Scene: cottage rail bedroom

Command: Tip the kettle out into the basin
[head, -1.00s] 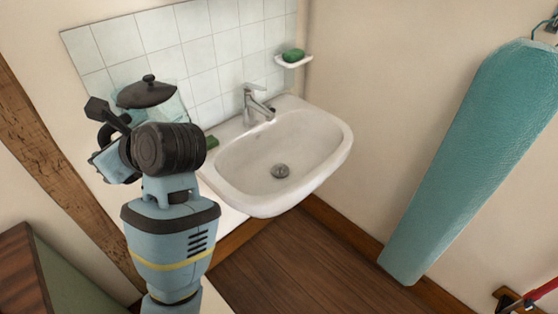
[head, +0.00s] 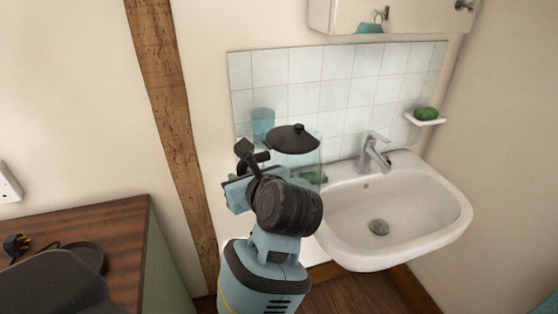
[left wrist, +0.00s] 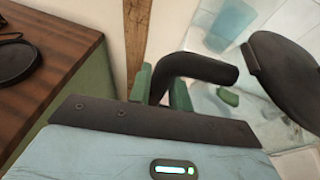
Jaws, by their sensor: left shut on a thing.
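The kettle (head: 310,158) has a clear glass body and a black lid (head: 294,138). It looks roughly upright, just left of the white basin (head: 450,212). My left gripper (head: 248,168) is shut on its black handle, which shows with the lid in the left wrist view (left wrist: 205,68). My wrist hides the lower kettle in the head view, and I cannot tell how much water it holds. The basin has a chrome tap (head: 374,152) and a dark drain (head: 379,227); its bowl looks empty. My right gripper is not in view.
A teal cup (head: 262,124) is by the tiles behind the kettle. A green item (head: 313,177) lies left of the basin. Green soap (head: 427,113) sits on a wall dish. A wooden top (head: 125,235) with a black round base is at left.

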